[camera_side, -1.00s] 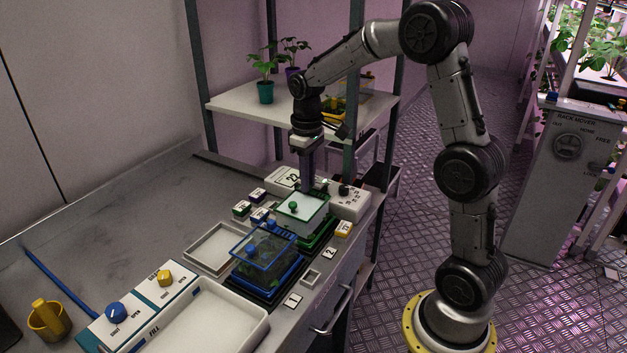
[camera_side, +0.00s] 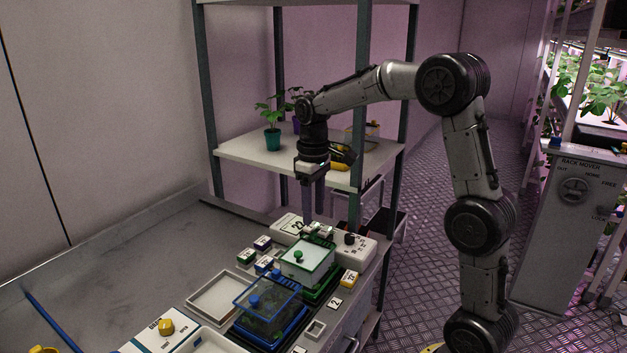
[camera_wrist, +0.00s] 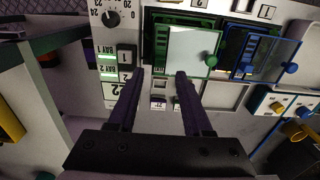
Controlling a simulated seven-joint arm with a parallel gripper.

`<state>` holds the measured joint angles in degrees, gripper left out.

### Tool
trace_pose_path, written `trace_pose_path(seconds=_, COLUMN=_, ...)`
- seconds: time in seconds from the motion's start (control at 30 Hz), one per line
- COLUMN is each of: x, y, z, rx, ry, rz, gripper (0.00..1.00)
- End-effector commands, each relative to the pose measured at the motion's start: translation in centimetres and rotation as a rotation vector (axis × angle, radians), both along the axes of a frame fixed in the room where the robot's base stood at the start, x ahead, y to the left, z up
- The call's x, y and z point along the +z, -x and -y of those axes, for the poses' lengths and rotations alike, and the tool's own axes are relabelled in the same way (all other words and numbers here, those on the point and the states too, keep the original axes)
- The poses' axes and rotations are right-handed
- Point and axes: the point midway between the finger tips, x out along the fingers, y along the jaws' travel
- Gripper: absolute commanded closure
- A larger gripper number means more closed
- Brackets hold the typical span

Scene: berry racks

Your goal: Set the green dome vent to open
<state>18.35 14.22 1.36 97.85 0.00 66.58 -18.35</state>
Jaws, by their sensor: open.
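The green-rimmed dome (camera_side: 308,258) has a pale clear top with a green knob (camera_side: 298,256) and sits in a green tray. Its green slotted vent (camera_side: 319,239) is on the far side, close to a control box. I cannot tell how the vent is set. My gripper (camera_side: 312,213) is open and empty, fingers pointing down, above the vent side and apart from the dome. In the wrist view my gripper (camera_wrist: 159,76) shows two dark, spread fingers, with the dome (camera_wrist: 190,52) beyond them and to their right.
A blue dome (camera_side: 267,297) stands in front of the green one. A white control box with a dial (camera_side: 350,239) is behind it. Small labelled blocks (camera_side: 246,257) lie to the left, beside an empty white tray (camera_side: 213,299). A shelf post (camera_side: 361,110) rises behind my gripper.

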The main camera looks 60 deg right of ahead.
Motion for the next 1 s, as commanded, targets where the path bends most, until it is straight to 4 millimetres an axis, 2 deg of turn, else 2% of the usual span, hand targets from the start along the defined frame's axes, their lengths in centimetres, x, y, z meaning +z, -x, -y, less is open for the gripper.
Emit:
trace_pose_path(seconds=0.03, x=1.3, y=-0.1, z=0.0, rx=0.0, ry=0.002, rz=0.007, gripper=0.5)
trace_pose_path(seconds=0.2, x=4.8, y=-0.1, z=0.0, rx=0.0, ry=0.002, rz=0.005, gripper=0.5)
trace_pose_path(seconds=0.4, x=7.6, y=-0.1, z=0.0, rx=0.0, ry=0.001, rz=0.003, gripper=0.5)
trace_pose_path(seconds=0.6, x=8.6, y=0.0, z=0.0, rx=0.0, ry=0.0, rz=0.0, gripper=0.5)
trace_pose_path(seconds=1.0, x=8.6, y=0.0, z=0.0, rx=0.001, ry=0.0, rz=0.0, gripper=0.5)
